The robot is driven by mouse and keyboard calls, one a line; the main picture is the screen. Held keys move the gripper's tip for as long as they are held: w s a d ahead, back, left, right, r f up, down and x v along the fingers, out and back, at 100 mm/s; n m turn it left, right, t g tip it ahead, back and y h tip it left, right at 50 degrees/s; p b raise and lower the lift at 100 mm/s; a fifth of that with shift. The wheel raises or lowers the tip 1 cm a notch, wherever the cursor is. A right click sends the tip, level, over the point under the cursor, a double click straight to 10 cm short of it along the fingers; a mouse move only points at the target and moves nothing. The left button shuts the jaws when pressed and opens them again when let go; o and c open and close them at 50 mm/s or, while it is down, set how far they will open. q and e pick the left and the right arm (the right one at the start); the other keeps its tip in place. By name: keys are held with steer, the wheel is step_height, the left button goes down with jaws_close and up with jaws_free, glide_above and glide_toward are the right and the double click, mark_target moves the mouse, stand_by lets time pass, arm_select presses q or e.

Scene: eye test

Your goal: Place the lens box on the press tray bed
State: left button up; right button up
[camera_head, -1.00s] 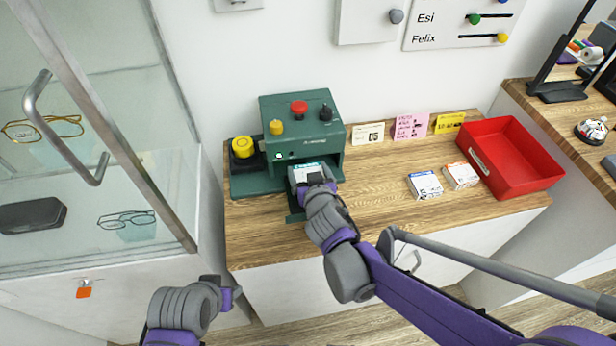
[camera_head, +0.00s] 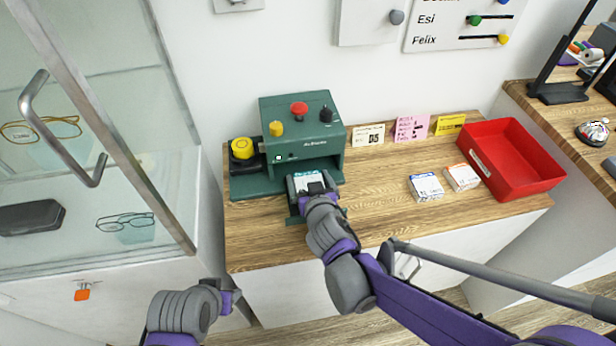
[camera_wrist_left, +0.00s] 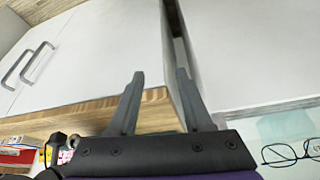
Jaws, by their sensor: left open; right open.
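The green press (camera_head: 306,148) stands on the wooden counter. A white and teal lens box (camera_head: 307,176) is at the press's front opening, over the tray bed (camera_head: 294,220), which shows only in part. My right gripper (camera_head: 310,183) is open, with its fingers around the box. The gripper and wrist hide part of the box and bed, so I cannot tell whether the box rests fully on the bed. My left gripper (camera_wrist_left: 160,75) is open and empty, in front of the white cabinet, away from the press.
Two more small boxes, one blue-white (camera_head: 426,187) and one orange-white (camera_head: 462,177), lie right of the press near a red tray (camera_head: 512,160). Cards lean along the wall. A glass display case (camera_head: 100,130) stands at left. Bare counter lies between press and boxes.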

steer(key=p+v, duration=0.2)
steer(key=v, duration=0.9)
steer(key=shift+p, duration=0.3)
steer(key=d, duration=0.2)
steer(key=d+g+h, duration=0.1)
steer(key=d, duration=0.1)
steer(key=s+d+f+m+h, duration=0.1)
steer(key=d, duration=0.1)
steer(key=shift+s, duration=0.15)
steer(key=s+d+f+g, duration=0.2)
steer(key=s+d+g, duration=0.1)
steer(key=s, duration=0.4)
steer(key=s+d+f+m+g, duration=0.1)
steer(key=s+d+f+g, duration=0.2)
steer(key=s+d, duration=0.3)
steer(key=shift+s+d+g+h, duration=0.3)
steer(key=shift+s+g, duration=0.5)
steer(key=shift+s, duration=0.4)
steer(key=shift+f, duration=0.1)
